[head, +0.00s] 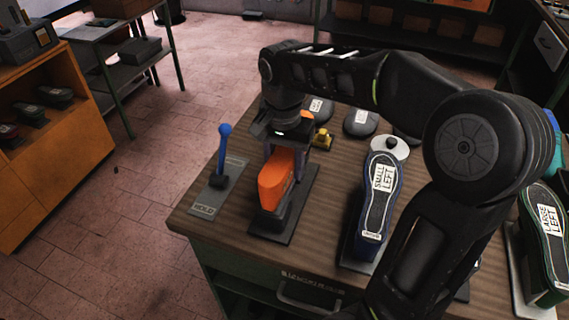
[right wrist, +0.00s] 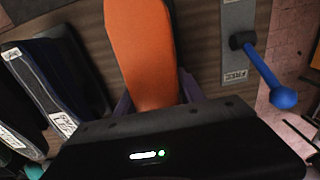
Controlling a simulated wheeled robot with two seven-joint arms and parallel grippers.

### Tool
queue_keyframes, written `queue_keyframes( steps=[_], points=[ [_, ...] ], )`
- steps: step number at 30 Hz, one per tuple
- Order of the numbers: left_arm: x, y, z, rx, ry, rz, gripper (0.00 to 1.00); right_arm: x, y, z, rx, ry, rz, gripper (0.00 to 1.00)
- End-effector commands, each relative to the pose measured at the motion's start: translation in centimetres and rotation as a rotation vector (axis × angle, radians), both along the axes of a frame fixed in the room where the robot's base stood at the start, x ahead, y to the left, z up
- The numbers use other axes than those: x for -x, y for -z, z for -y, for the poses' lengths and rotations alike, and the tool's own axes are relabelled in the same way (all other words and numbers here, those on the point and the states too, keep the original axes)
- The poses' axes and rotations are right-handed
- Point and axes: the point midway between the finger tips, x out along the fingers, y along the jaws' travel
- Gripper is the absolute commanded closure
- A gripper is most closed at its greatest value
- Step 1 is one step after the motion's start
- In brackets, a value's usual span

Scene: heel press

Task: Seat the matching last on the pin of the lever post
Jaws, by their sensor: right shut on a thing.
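An orange last (head: 277,180) is at the dark post and base plate (head: 284,222) near the table's left front corner. My right gripper (head: 285,160) is shut on it from above; in the right wrist view the last (right wrist: 140,50) lies between the two purple fingers. Whether the last touches the post or sits on a pin cannot be told; the contact is hidden. A lever with a blue knob (head: 225,145) stands upright on a grey plate left of the post. A blue shoe marked SMALL LEFT (head: 378,205) rests sole up on a stand to the right. My left gripper is not in view.
A green-edged shoe marked LARGE LEFT (head: 546,240) stands at the right edge. An orange shelf (head: 45,150) stands left, across open floor. My right arm covers much of the table.

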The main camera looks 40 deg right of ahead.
Motion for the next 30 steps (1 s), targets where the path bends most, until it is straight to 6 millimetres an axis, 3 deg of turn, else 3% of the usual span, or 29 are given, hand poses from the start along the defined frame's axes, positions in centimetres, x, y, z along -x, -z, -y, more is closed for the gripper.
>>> queue_keyframes(
  steps=[27,28,30],
  points=[
    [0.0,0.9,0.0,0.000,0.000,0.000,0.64,0.0,1.2,0.0,0.000,0.000,0.001,1.00],
    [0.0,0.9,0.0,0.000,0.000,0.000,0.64,0.0,1.2,0.0,0.000,0.000,0.001,0.52],
    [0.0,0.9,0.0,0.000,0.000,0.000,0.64,0.0,1.2,0.0,0.000,0.000,0.001,0.46]
  ],
)
